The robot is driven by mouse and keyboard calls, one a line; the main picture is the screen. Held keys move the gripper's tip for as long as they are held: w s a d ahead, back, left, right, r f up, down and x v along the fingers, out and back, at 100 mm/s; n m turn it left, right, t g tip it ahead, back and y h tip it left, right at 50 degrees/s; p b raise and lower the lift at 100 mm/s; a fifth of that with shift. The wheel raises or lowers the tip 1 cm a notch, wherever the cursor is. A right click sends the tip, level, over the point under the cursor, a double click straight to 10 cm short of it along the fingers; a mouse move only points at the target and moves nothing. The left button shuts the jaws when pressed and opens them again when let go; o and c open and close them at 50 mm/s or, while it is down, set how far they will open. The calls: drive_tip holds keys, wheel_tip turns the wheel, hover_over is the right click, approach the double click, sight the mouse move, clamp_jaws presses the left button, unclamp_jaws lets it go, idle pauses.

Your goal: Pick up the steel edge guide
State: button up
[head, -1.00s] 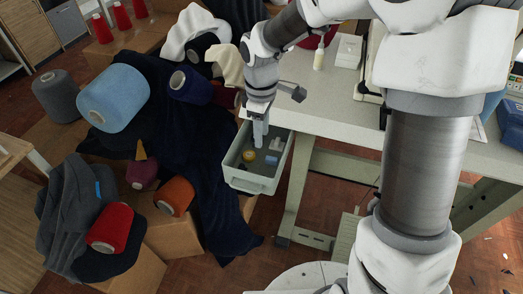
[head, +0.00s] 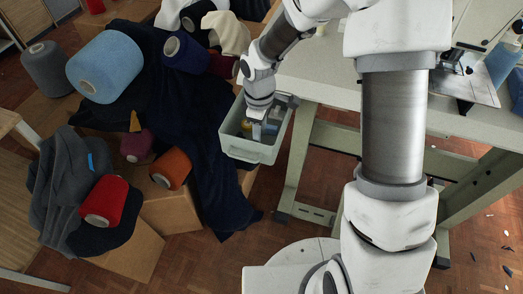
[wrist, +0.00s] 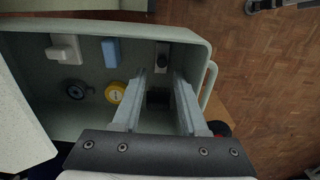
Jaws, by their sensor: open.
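My gripper (wrist: 162,74) is open, with its two pale fingers reaching down into a light green bin (wrist: 205,85). In the head view my gripper (head: 257,136) is inside the bin (head: 250,153). A small dark and grey piece (wrist: 162,55), possibly the steel edge guide, lies by the bin wall just beyond the gap between the fingertips. Another dark shape (wrist: 157,97) shows between the fingers; I cannot tell what it is. Neither is clearly gripped. My arm hides part of the bin in the head view.
The bin also holds a yellow round piece (wrist: 115,92), a dark round piece (wrist: 76,90), a blue block (wrist: 110,52) and a white block (wrist: 66,47). The worktable (head: 330,75) stands right of the bin. Dark cloth (head: 195,140) and thread cones lie to its left.

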drive_tip(key=f, duration=0.1)
drive_tip(key=f+b, duration=0.1)
drive_tip(key=f, duration=0.1)
drive_tip(key=f+b, duration=0.1)
drive_tip(key=shift+s+d+f, duration=0.2)
drive_tip(key=shift+d+f, duration=0.05)
drive_tip(key=shift+f, duration=0.15)
drive_tip(key=shift+r, duration=0.1)
clamp_jaws()
